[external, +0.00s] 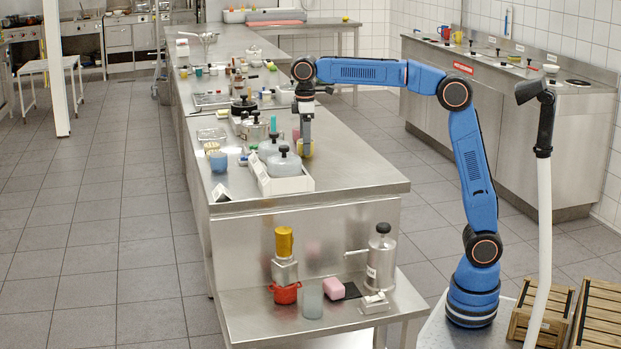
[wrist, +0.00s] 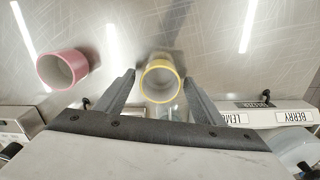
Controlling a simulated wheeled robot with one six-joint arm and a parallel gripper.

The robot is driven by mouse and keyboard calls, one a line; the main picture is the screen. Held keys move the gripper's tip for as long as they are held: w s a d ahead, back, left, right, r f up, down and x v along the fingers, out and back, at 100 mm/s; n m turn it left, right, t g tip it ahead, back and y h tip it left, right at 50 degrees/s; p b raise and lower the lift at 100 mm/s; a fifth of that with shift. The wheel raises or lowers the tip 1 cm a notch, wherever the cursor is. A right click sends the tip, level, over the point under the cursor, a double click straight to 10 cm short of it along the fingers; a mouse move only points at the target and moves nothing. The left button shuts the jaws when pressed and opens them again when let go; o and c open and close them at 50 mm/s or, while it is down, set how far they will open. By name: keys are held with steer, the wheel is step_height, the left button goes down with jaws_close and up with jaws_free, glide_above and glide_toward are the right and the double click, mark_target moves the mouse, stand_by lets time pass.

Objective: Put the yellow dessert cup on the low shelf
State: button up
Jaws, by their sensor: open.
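The yellow dessert cup (wrist: 161,82) stands on the steel counter, and in the wrist view I look down into its open top. My gripper (wrist: 158,88) is open, with one finger on each side of the cup and a gap showing at both sides. In the external view my gripper (external: 305,122) points down over the counter, and the yellow cup (external: 304,150) shows below it, partly hidden. The low shelf (external: 240,318) is the steel ledge at the front end of the counter, below the counter top.
A pink cup (wrist: 64,68) stands left of the yellow cup. White labelled containers (wrist: 265,115) are close by on the right. The counter's right front (external: 350,170) is clear.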

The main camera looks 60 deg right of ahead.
steer(key=shift+o, duration=0.4)
step_height(320, 180, up, 12)
steer(key=shift+f, duration=0.2)
step_height(320, 180, up, 5)
steer(key=m, duration=2.1)
steer(key=shift+m, duration=0.3)
step_height(320, 180, down, 12)
steer(key=shift+d+f, duration=0.15)
steer(key=shift+f, duration=0.05)
steer(key=shift+s+a+f, duration=0.1)
steer(key=shift+f, duration=1.2)
steer(key=shift+a+f, duration=0.1)
steer(key=shift+f, duration=1.2)
